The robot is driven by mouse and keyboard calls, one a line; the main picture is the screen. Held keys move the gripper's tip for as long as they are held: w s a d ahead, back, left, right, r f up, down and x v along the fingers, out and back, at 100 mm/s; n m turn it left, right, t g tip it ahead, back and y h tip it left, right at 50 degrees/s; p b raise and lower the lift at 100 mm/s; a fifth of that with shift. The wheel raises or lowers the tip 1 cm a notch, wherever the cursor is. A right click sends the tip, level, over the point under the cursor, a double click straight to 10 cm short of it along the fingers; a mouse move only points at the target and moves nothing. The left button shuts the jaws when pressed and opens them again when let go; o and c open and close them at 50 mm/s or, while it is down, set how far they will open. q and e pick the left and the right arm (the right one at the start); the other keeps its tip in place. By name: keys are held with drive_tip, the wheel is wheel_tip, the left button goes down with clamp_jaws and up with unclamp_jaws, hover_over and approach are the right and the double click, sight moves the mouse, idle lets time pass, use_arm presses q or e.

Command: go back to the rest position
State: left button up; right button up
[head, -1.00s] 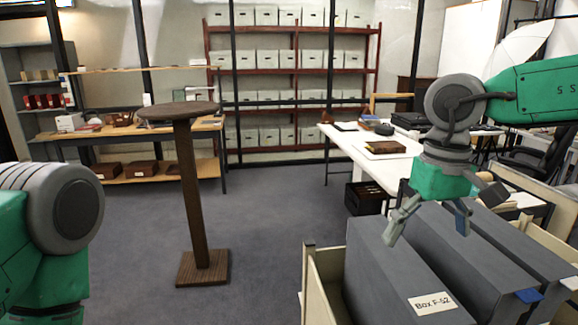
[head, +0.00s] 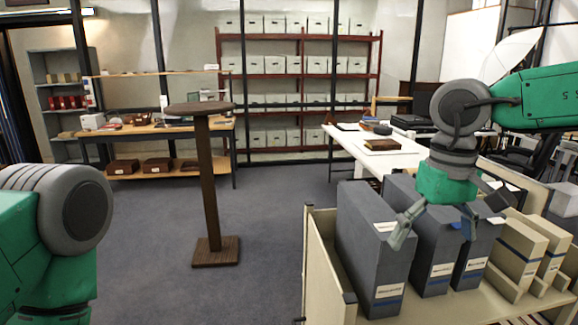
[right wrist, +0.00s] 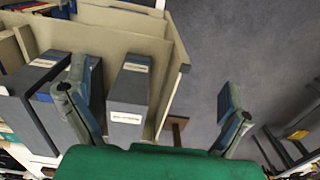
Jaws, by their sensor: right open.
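My right gripper (head: 435,228) is open and empty in the head view, above the grey archival boxes. The grey boxes, such as the left one (head: 376,250), stand upright side by side in a cream cart (head: 325,262); my fingers overlap the middle ones in the picture. A grey box (right wrist: 128,95) also shows in the right wrist view, beyond the fingers. Only a grey joint and green links of my left arm show at the left edge; its gripper is out of view.
A dark wooden stand (head: 207,190) with an empty round top stands on the grey floor. Beige boxes (head: 520,245) stand at the cart's right. A white table (head: 360,150) is behind the cart. Shelves (head: 300,70) line the back. Floor between stand and cart is clear.

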drive_tip(key=s+d+f+m+t+h+b, duration=0.1)
drive_tip(key=d+f+t+h+b, duration=0.15)
drive_tip(key=f, duration=0.95)
drive_tip(key=s+d+f+t+h+b, duration=0.1)
drive_tip(key=f+b, duration=0.2)
drive_tip(key=f, duration=0.9)
drive_tip(key=s+d+f+m+t+h+b, duration=0.1)
drive_tip(key=d+f+h+b, duration=0.15)
drive_tip(key=f, duration=0.85)
drive_tip(key=s+f+g+y+b, duration=0.2)
drive_tip(key=s+f, duration=0.6)
drive_tip(key=s, duration=0.4)
drive_tip(key=s+a+f+n+g+y+b, duration=0.1)
drive_tip(key=s+f+g+y+b, duration=0.1)
drive_tip(key=s+f, duration=0.7)
drive_tip(key=s+y+b, duration=0.1)
drive_tip(key=s+b, duration=0.1)
drive_tip(key=s, duration=0.1)
drive_tip(key=shift+s+y, duration=0.15)
drive_tip(key=shift+y, duration=0.25)
drive_tip(key=shift+f, duration=0.1)
